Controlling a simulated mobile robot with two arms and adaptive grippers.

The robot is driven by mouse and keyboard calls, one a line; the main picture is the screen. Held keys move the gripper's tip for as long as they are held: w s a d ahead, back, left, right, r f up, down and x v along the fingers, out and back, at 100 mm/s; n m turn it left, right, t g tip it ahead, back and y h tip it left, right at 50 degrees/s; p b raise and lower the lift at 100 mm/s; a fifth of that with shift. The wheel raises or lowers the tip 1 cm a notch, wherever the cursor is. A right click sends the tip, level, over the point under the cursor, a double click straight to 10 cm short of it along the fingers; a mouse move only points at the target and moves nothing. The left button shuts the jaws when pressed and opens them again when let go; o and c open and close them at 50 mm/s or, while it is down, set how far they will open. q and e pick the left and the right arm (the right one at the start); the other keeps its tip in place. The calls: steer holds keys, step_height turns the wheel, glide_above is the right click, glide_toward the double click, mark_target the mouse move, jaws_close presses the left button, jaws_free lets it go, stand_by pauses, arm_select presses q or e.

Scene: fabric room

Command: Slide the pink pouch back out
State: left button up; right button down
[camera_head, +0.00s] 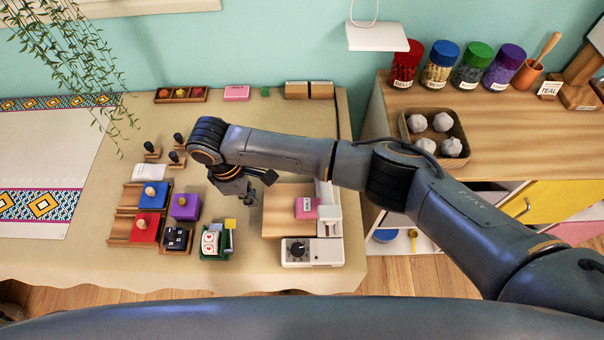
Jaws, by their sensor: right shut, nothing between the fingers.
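A pink pouch (305,208) with a pale label lies on the wooden board (284,198) of a small white machine (312,252) with a black knob. The pouch's right end meets the machine's pale upright part; I cannot tell how far it reaches in under it. My right gripper (248,198) hangs pointing down, left of the board and apart from the pouch. It is shut and empty. My right arm crosses above the back of the machine and hides part of it. My left gripper is not in view.
Left of the machine stand a green box with cards (213,241), a purple block (186,206), a red block (145,226) and a blue block (152,194). Another pink item (236,93) lies at the back. A shelf with jars (440,66) stands right.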

mark_target(304, 205)
steer(key=d+p, duration=0.1)
steer(key=d, duration=0.1)
steer(key=d+p, duration=0.1)
steer(key=d, duration=0.4)
steer(key=shift+d+r+p, duration=0.1)
steer(key=shift+r+p, duration=0.25)
steer(key=shift+p, duration=0.05)
steer(key=d+p, duration=0.1)
steer(key=d, duration=0.4)
steer(key=shift+f+p, duration=0.2)
steer(key=shift+p, duration=0.2)
steer(key=shift+f, duration=0.85)
steer(key=shift+s, duration=0.1)
steer(key=shift+a, duration=0.15)
steer(key=a, duration=0.5)
steer(key=shift+f, duration=0.15)
steer(key=shift+w+a, duration=0.15)
steer(key=shift+w, duration=0.05)
steer(key=shift+d, duration=0.5)
steer(key=shift+a, duration=0.2)
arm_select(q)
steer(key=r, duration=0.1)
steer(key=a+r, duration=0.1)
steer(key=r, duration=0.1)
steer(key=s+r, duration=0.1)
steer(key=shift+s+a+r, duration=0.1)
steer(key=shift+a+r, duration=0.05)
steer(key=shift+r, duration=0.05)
